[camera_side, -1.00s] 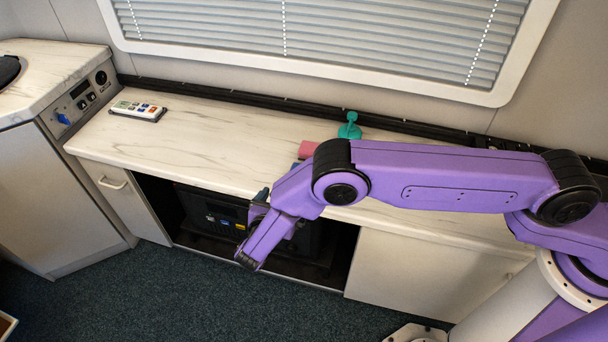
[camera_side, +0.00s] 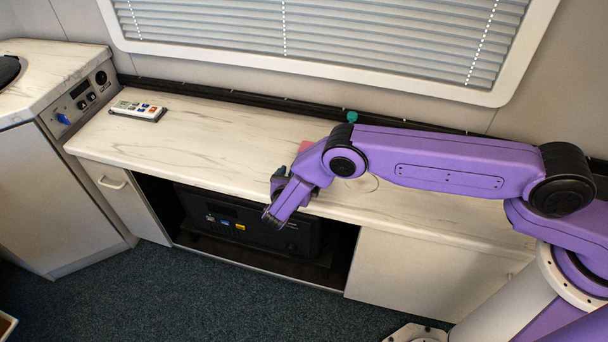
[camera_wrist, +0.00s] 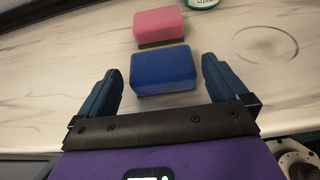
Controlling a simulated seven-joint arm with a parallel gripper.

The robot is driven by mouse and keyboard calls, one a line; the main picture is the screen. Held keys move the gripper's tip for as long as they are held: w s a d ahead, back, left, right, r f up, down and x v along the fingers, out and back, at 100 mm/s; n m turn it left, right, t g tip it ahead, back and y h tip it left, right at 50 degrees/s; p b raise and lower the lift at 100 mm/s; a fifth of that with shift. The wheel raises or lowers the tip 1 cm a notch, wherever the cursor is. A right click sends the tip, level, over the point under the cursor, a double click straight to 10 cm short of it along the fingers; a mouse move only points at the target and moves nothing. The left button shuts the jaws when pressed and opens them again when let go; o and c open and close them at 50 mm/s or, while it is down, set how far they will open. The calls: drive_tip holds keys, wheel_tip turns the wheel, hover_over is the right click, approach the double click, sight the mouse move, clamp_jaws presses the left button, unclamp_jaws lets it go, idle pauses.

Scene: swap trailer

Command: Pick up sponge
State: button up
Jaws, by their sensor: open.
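Two sponge-like blocks lie on the counter in the wrist view. The pink one (camera_wrist: 158,25) has a dark layer along its bottom and lies farther away. The blue one (camera_wrist: 163,70) is nearer, just in front of it. My gripper (camera_wrist: 159,66) is open and empty, with one finger to each side of the blue block and gaps between. In the side view my gripper (camera_side: 278,182) is over the counter's front edge. A bit of the pink block (camera_side: 306,146) shows behind my arm there; the blue block is hidden.
A green bottle (camera_side: 352,117) stands behind the pink block, mostly hidden by my arm. A white remote-like panel (camera_side: 138,110) lies at the counter's left end. The counter (camera_side: 200,140) between is clear. A dark box (camera_side: 235,222) sits in the open cupboard below.

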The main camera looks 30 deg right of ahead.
drive_tip(key=shift+x, duration=1.9)
drive_tip(key=c, duration=0.8)
drive_tip(key=shift+o, duration=0.2)
drive_tip(key=shift+r, duration=0.1)
